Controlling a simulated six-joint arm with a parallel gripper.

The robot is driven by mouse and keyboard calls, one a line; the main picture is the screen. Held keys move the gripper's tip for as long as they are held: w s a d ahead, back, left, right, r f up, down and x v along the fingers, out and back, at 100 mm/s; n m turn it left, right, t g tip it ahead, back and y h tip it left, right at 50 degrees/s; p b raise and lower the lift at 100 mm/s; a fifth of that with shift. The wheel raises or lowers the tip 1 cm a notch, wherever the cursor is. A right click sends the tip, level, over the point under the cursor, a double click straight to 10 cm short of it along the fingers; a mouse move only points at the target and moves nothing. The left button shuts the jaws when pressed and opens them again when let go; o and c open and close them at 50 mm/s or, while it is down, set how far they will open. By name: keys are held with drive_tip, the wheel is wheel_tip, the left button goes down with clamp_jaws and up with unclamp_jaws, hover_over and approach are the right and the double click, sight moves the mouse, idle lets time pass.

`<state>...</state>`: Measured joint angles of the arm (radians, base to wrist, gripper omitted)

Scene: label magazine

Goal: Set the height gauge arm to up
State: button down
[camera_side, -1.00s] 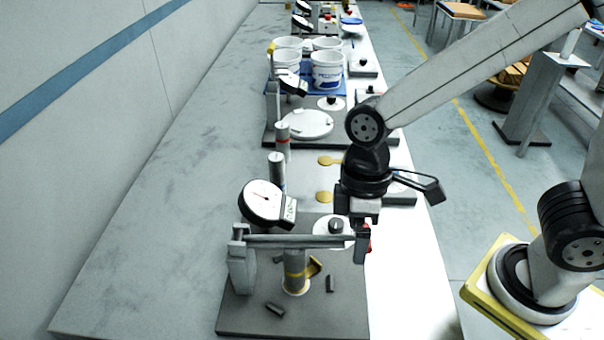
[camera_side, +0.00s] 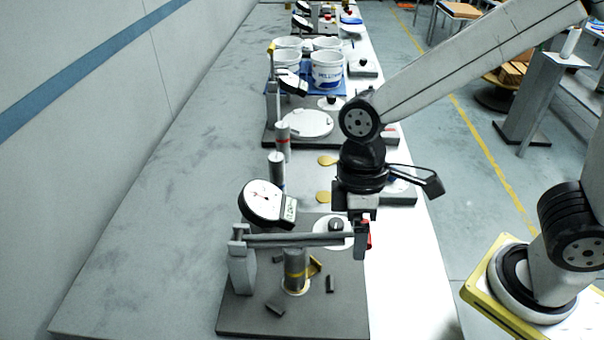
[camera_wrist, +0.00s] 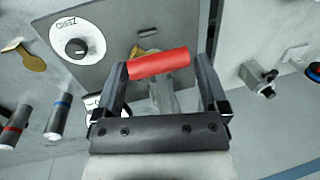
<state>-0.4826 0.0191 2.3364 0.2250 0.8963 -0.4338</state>
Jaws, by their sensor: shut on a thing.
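The height gauge arm (camera_side: 300,240) is a grey bar that runs about level from a pivot post (camera_side: 241,268) on the left to a red handle at its right end. The red handle (camera_side: 369,236) is mostly hidden behind my gripper in the side view. In the wrist view the red handle (camera_wrist: 158,63) lies across the space between my two fingers. My gripper (camera_wrist: 161,72) is shut on it, with a finger at each end. In the side view my gripper (camera_side: 359,232) points down at the bar's right end.
A dial gauge (camera_side: 262,201) stands behind the bar. A white disc with a black knob (camera_side: 335,226) is close behind my gripper. White buckets (camera_side: 327,70) stand farther back.

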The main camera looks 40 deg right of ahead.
drive_tip(key=shift+w+a+r+g, duration=0.15)
drive_tip(key=shift+r+g, duration=0.15)
drive_tip(key=shift+r, duration=0.35)
drive_tip(key=r+h, duration=0.1)
drive_tip(key=r, duration=0.1)
drive_tip(key=w+a+r+g+h, duration=0.1)
drive_tip(key=r, duration=0.1)
drive_tip(key=w+r+g, duration=0.1)
drive_tip(key=r, duration=0.1)
drive_tip(key=shift+a+h, duration=0.35)
drive_tip(key=shift+h, duration=0.05)
drive_tip(key=w+a+r+g+h, duration=0.1)
drive_tip(key=w+a+r, duration=0.6)
drive_tip(key=w+a, duration=0.2)
drive_tip(key=shift+a+r+m, duration=0.3)
drive_tip(key=c, duration=0.7)
unclamp_jaws()
drive_tip(key=o, duration=0.7)
drive_tip(key=shift+d+r, duration=0.1)
